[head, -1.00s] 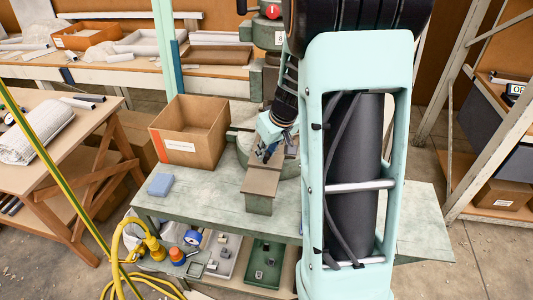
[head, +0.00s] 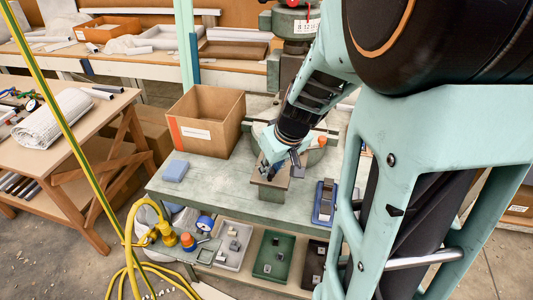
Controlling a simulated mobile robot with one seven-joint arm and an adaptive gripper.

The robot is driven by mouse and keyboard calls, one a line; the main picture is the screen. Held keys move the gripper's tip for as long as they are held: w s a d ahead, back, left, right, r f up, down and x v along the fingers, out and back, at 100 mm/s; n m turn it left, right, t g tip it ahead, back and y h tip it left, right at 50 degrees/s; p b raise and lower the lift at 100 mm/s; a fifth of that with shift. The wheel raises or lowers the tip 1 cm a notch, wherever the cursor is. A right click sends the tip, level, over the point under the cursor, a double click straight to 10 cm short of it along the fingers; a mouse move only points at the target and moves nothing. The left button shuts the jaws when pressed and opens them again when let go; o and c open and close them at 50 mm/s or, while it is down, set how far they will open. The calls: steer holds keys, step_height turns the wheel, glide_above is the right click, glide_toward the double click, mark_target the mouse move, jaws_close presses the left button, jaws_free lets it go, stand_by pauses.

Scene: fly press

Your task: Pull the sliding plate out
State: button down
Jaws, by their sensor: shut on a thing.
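The sliding plate (head: 270,190) is a flat brown-grey piece on the fly press (head: 290,75). It sticks out at the front of the press, above the green bench. My gripper (head: 271,171) comes down from the upper right onto the plate and is shut on it. The fingers and my arm hide the back of the plate and much of the press base. The contact is small in the picture, so the exact spot of the grip is hard to see.
A cardboard box (head: 212,122) and a blue block (head: 175,171) stand on the bench left of the plate. A blue tray (head: 325,203) stands at the right. Trays of small parts (head: 272,256) lie on the shelf below. A yellow hose (head: 130,240) runs at the front left.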

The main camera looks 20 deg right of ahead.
steer(key=shift+s, duration=0.1)
steer(key=c, duration=1.7)
jaws_free()
steer(key=shift+c, duration=0.2)
steer(key=v, duration=0.8)
steer(key=shift+r, duration=0.25)
